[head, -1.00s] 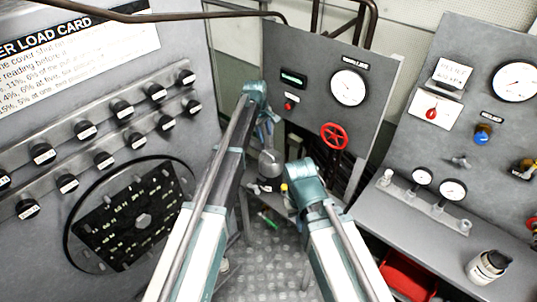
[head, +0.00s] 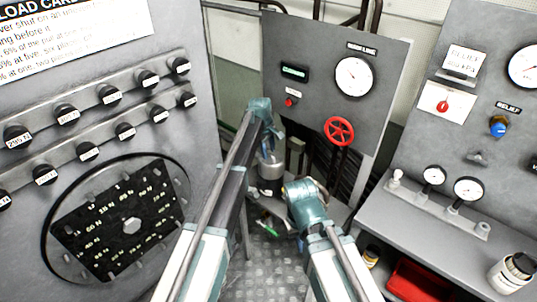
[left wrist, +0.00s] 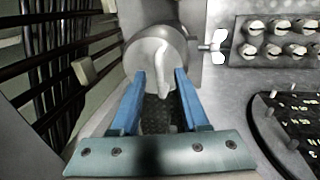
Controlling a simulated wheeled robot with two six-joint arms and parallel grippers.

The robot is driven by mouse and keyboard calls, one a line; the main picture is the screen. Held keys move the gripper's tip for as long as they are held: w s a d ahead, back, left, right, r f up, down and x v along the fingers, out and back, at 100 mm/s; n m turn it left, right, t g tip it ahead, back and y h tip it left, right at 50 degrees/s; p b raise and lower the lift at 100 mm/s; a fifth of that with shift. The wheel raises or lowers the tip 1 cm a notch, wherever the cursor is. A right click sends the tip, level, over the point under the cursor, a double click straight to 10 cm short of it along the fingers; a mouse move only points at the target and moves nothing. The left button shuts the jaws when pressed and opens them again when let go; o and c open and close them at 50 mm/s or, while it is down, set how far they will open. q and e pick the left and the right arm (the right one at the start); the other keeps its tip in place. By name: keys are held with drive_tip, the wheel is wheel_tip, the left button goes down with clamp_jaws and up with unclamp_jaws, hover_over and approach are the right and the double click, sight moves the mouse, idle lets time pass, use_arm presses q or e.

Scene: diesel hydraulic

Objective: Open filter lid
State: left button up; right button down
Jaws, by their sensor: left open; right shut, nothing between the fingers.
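A grey cylindrical canister (head: 270,172), which looks like the filter, stands low at the back between the left panel and the middle panel. In the left wrist view its round grey lid (left wrist: 146,58) faces me, with a pale upright handle (left wrist: 162,66) across it. My left gripper (left wrist: 160,76) is open, its blue fingers either side of the handle's lower end; I cannot tell if they touch. In the head view this gripper (head: 274,137) is above the canister. My right gripper (head: 303,191) is lower and nearer, shut and empty, its fingertips mostly hidden by its own wrist.
The left panel (head: 205,150) with rows of black knobs stands close to my left arm. A middle panel (head: 318,50) carries a gauge and a red handwheel (head: 339,131).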

use_arm(q)
drive_tip(key=shift+c, duration=0.2)
clamp_jaws()
idle(1.2)
